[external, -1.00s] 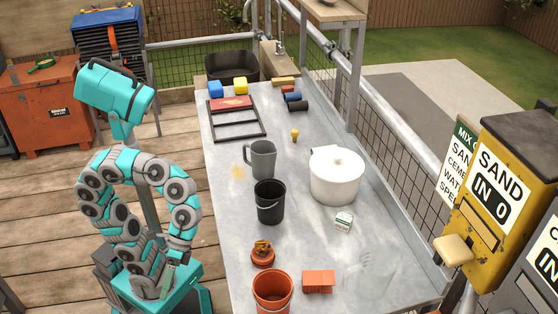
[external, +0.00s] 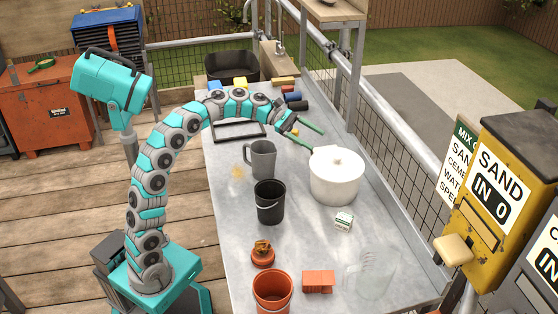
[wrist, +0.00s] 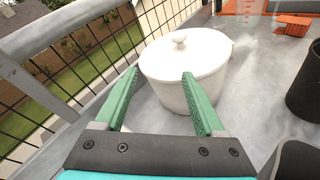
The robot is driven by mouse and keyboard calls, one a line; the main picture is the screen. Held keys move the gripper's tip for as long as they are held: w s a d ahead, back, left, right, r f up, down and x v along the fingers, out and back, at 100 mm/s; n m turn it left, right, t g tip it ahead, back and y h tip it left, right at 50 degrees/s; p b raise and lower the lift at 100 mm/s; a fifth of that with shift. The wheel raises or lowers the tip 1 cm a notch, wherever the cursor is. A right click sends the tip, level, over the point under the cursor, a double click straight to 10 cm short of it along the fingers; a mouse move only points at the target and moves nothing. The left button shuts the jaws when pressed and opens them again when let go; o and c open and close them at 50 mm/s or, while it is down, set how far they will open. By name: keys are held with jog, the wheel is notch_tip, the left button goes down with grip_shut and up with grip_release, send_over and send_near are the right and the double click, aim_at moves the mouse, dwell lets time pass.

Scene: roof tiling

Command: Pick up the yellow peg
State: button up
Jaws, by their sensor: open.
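The yellow peg is small and stands on the grey worktop (external: 222,190) near its right side, beyond the white pot. In the external view my arm's end now covers most of it; at most a sliver of yellow shows by the base of my fingers. It does not show in the wrist view. My gripper (external: 318,140) is open and empty, its two green fingers spread above the worktop around the peg's area. In the wrist view my gripper (wrist: 161,72) points towards the white pot, with nothing between the fingers.
The lidded white pot (external: 336,180) stands close to my fingertips; it also shows in the wrist view (wrist: 185,75). A grey jug (external: 263,160) and a black bucket (external: 270,203) stand left of it. A mesh railing (external: 385,150) runs along the worktop's right side.

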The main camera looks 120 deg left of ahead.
jog(key=s+a+f+n+y, duration=0.1)
jog(key=s+a+f, duration=0.1)
jog(key=s+a, duration=0.1)
jog(key=s+a+f+n+g, duration=0.1)
jog(key=s+a+f+n, duration=0.1)
jog(key=s+a, duration=0.2)
jog(key=s+a+f+n+y, duration=0.1)
jog(key=s+a+f, duration=0.1)
jog(key=s, duration=0.3)
jog(key=shift+s+a+f+n+y, duration=0.1)
jog(key=shift+a+f+n+y, duration=0.25)
jog(key=shift+a, duration=0.3)
jog(key=shift+n+g, duration=0.6)
jog(key=shift+n, duration=0.35)
jog(key=s+f, duration=0.1)
jog(key=s+a+f, duration=0.1)
jog(key=s, duration=0.1)
jog(key=s+a+f, duration=0.1)
jog(key=s, duration=0.1)
jog(key=shift+s+a+f, duration=0.1)
jog(key=shift+s+f, duration=0.05)
jog(key=shift+f, duration=0.2)
jog(key=shift+x, duration=2.4)
grip_shut()
